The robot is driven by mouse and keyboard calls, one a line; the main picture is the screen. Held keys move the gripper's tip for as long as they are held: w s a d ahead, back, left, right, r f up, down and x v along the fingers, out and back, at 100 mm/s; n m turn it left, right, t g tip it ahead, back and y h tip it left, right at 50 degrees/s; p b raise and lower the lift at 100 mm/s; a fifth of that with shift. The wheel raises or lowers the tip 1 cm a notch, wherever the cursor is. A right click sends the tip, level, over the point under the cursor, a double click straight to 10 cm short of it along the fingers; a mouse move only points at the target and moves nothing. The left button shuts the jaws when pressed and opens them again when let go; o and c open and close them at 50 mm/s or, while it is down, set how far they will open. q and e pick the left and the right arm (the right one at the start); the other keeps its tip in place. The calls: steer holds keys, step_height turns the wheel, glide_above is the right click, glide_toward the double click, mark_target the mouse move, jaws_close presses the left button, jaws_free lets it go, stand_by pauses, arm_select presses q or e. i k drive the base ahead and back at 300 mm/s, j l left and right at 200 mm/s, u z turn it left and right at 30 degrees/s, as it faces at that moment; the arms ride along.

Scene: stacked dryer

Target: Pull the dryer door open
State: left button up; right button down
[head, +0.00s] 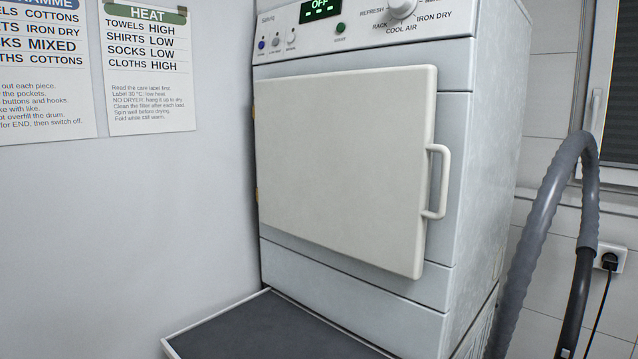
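The dryer (480,120) stands at the centre right, its front turned toward the left of the view. Its cream rectangular door (340,165) has hinges along the left edge and a pale vertical bar handle (442,182) at the right edge. The door stands a little proud of the front panel; I see no opening into the drum, and I cannot tell whether it is fully latched. The display (320,9) reads OFF. Neither of my grippers is in view, and nothing touches the handle.
A dark-topped shelf with a pale rim (180,341) juts out below the door. A wall with two printed notices (150,70) is close to the hinge side. A grey hose (540,230) curves right of the dryer, near a socket (609,257) with a plugged-in cable. Space before the door looks clear.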

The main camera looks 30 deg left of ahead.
mark_target(344, 158)
steer(key=u, duration=0.9)
